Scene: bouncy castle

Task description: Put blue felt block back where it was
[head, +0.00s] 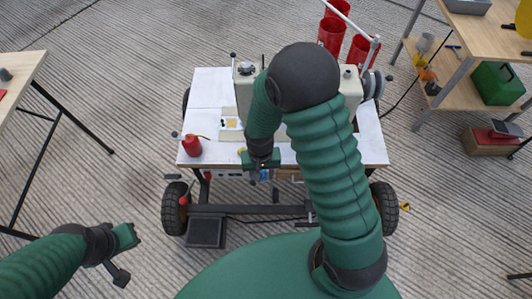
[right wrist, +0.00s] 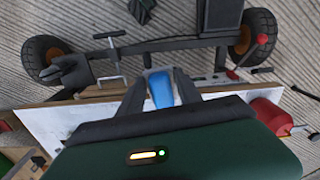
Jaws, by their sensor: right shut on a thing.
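The blue felt block (right wrist: 161,89) shows in the right wrist view between the two dark fingers of my right gripper (right wrist: 160,92), which is shut on it.
A cream machine (head: 243,92) stands on the wheeled table, partly behind my right arm. A red container (head: 192,145) sits near the table's left front corner. Red bins (head: 331,36) are behind. A wooden shelf unit (head: 465,62) stands right, another table (head: 18,75) left.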

